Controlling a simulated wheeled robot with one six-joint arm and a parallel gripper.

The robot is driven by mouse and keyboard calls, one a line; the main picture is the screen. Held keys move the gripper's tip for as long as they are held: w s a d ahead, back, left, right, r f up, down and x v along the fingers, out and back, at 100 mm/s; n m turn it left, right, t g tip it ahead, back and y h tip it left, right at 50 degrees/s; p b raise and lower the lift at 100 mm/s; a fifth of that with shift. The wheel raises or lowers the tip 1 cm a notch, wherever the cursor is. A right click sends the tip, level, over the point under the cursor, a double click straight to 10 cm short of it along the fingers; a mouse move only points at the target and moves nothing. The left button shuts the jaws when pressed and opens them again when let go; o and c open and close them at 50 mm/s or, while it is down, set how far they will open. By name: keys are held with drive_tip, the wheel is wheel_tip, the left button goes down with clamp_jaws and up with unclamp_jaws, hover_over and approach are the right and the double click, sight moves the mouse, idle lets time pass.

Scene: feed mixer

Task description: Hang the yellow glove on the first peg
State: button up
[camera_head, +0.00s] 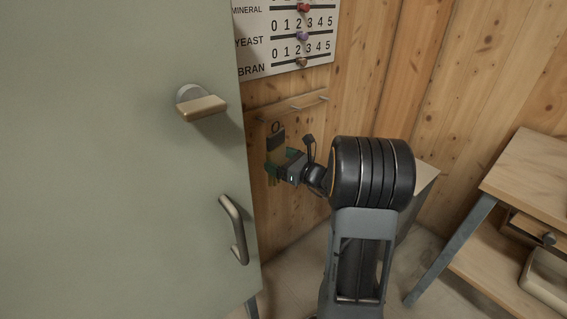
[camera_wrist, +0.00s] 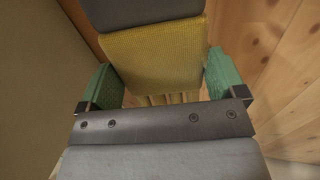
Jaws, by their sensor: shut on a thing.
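The yellow glove (camera_wrist: 155,58) is upright between the green finger pads of my gripper (camera_wrist: 163,85), with its dark cuff (camera_wrist: 150,8) at the top. In the head view the glove (camera_head: 272,160) is small, with a dark ring (camera_head: 276,127) above its cuff. My gripper (camera_head: 285,170) is shut on the glove from the right, in front of the wooden wall. The peg rail (camera_head: 285,107) is just above the ring, with short pegs (camera_head: 322,99) on it. I cannot tell whether the ring touches a peg. The rail's left end is close to the green door.
A big grey-green cabinet door (camera_head: 120,170) with a handle (camera_head: 234,230) and a latch knob (camera_head: 202,105) stands close on the left. A feed board with sliders (camera_head: 290,48) hangs above the rail. A wooden bench (camera_head: 530,175) is at the right.

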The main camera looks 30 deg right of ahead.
drive_tip(key=shift+w+a+f+b, duration=0.2)
drive_tip(key=shift+w+a+f, duration=0.05)
drive_tip(key=shift+w, duration=1.05)
drive_tip(key=shift+w+a+f+b, duration=0.2)
drive_tip(key=shift+w+a, duration=0.1)
drive_tip(key=shift+w, duration=1)
drive_tip(key=shift+w+a+f+b, duration=0.2)
drive_tip(key=shift+w+a+f, duration=0.05)
drive_tip(key=shift+w, duration=1.05)
drive_tip(key=o, duration=0.6)
drive_tip(key=shift+o, duration=0.2)
